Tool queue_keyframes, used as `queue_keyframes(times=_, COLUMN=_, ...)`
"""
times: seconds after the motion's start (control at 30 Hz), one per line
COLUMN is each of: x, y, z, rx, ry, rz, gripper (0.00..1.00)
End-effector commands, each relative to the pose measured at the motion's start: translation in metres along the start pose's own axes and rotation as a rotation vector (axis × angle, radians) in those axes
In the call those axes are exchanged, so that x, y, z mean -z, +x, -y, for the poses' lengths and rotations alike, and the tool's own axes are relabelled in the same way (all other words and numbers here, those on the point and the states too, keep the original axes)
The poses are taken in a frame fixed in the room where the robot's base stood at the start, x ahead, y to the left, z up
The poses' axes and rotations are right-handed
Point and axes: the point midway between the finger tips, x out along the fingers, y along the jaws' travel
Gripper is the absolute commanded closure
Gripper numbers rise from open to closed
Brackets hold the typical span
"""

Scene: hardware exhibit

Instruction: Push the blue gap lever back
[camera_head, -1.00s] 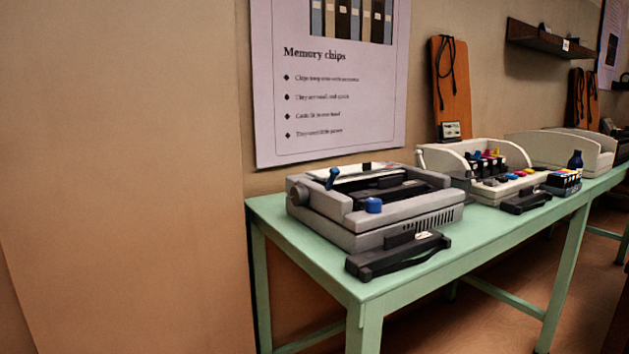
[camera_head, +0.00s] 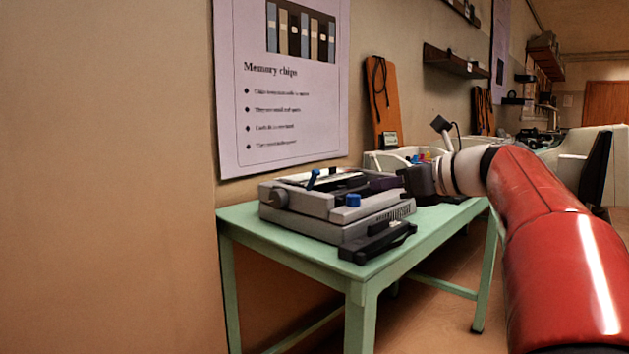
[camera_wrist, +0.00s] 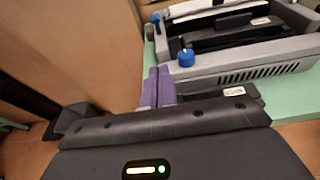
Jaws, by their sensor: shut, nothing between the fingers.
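A grey dot-matrix printer (camera_head: 300,222) stands on the green table. A blue lever (camera_head: 313,179) rises and leans at its left rear; it also shows in the wrist view (camera_wrist: 156,20). A separate blue knob (camera_head: 353,200) sits on the printer's front, and it shows in the wrist view (camera_wrist: 186,57). My gripper (camera_head: 383,184) is at the printer's right side in the head view, apart from the lever. In the wrist view, its purple fingers (camera_wrist: 158,86) are together and empty, with the knob just beyond them. The lever's base is too small to make out.
A black part (camera_head: 378,242) lies at the table's front edge. The green table (camera_head: 335,270) has bare room at its left front. Other equipment stands behind my arm, partly hidden. A "Memory chips" poster (camera_head: 282,110) hangs on the wall behind the printer.

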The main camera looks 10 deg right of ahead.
Motion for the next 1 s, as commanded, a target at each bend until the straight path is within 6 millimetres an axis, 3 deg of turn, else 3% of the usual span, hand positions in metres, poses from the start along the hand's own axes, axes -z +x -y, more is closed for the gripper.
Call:
queue_keyframes(times=0.37, x=0.001, y=0.011, z=-0.001, rx=-0.001, ry=-0.003, rz=-0.002, gripper=1.0)
queue_keyframes(times=0.83, x=0.002, y=0.105, z=-0.002, rx=-0.003, ry=-0.004, rz=-0.002, gripper=1.0)
queue_keyframes(times=1.0, x=-0.02, y=0.121, z=-0.001, rx=-0.001, ry=-0.006, rz=-0.002, gripper=1.0)
